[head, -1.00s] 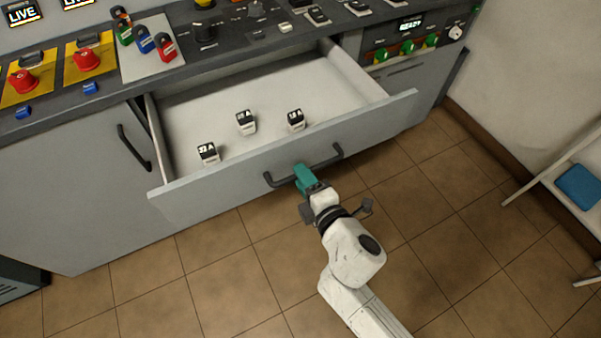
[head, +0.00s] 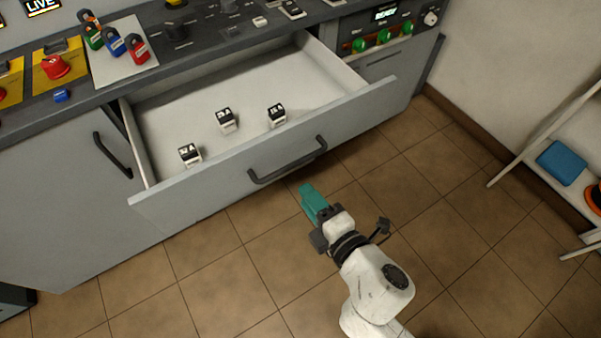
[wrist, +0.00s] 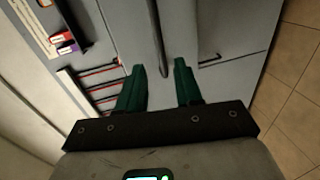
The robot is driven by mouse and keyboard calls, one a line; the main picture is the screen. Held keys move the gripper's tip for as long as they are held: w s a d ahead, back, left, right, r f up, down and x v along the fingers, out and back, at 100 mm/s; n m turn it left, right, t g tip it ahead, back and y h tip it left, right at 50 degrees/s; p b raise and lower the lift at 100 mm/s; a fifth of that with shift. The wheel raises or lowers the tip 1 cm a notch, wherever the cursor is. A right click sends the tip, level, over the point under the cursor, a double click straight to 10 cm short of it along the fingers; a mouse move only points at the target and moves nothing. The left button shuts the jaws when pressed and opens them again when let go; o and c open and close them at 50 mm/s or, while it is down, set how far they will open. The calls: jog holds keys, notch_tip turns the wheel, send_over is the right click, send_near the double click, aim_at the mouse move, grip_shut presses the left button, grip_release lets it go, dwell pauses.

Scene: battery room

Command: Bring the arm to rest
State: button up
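My gripper (head: 308,190) with teal fingers is out over the tiled floor, in front of the open drawer. It is clear of the dark drawer handle (head: 288,166). In the wrist view my gripper (wrist: 158,68) shows two green fingers apart, with nothing held between them. A dark bar is seen beyond the gap, apart from the fingers. My white arm reaches up from the bottom of the head view.
The pulled-out drawer (head: 160,209) holds several small black-and-white labelled blocks. The counter above carries padlocks (head: 115,42) and switches. A shelf with a blue item (head: 562,162) stands at the right. Floor around my arm is clear.

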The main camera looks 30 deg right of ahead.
jog(key=s+d+f+m+g+h+p, duration=0.1)
jog(key=s+d+m+g+h+p, duration=0.1)
jog(key=s+d+m+g, duration=0.3)
jog(key=d+f+m+g+h+p, duration=0.1)
jog(key=d+m+g+h+p, duration=0.15)
jog(key=d+m, duration=0.5)
jog(key=s+a+m+g+y+p, duration=0.3)
jog(key=s+m+g, duration=0.3)
jog(key=s, duration=0.4)
jog(key=shift+s+g+y+p, duration=0.35)
jog(key=shift+g+y+p, duration=0.1)
jog(key=shift+g+y, duration=0.15)
